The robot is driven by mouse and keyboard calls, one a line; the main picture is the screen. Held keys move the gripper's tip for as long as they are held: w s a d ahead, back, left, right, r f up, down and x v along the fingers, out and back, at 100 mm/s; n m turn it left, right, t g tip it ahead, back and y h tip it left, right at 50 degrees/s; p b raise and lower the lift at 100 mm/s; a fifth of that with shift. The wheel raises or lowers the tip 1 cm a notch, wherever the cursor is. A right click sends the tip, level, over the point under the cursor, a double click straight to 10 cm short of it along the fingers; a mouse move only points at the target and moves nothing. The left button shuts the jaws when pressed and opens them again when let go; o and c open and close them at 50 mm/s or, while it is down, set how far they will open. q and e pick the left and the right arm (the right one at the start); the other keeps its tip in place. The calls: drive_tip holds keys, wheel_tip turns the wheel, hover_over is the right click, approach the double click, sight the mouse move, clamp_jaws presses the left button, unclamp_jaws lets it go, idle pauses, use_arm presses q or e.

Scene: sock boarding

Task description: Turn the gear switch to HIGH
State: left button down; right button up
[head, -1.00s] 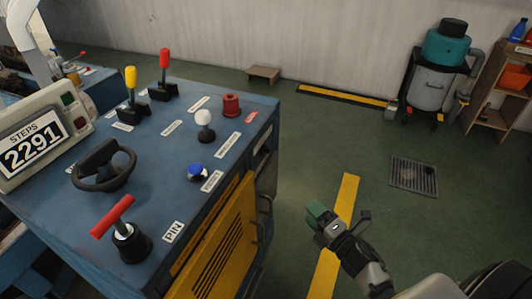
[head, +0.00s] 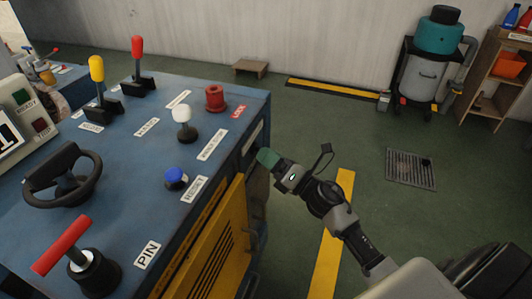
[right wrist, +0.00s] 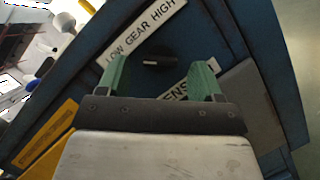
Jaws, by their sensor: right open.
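The gear switch (right wrist: 159,61) shows in the right wrist view as a small black knob on a dark blue side panel. Its bar lies about level in the picture, with a pale mark near its left end. The label LOW GEAR HIGH (right wrist: 143,32) sits above it, tilted, with LOW at the left. My right gripper (right wrist: 161,66) is open, with one green finger on each side of the knob in the picture; I cannot tell whether they touch it. In the head view my right gripper (head: 267,160) is beside the console's right side, where the switch is hidden. My left gripper is not in view.
The blue console (head: 125,160) carries levers, a steering wheel (head: 62,174), a red T-handle (head: 75,260) and buttons on top. Another label (right wrist: 180,88) is partly hidden below the switch. A yellow door (head: 215,245) is on the console's side.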

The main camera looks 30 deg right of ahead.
drive_tip(key=shift+w+a+r, duration=0.15)
drive_tip(key=shift+w+a, duration=0.1)
drive_tip(key=shift+w, duration=0.35)
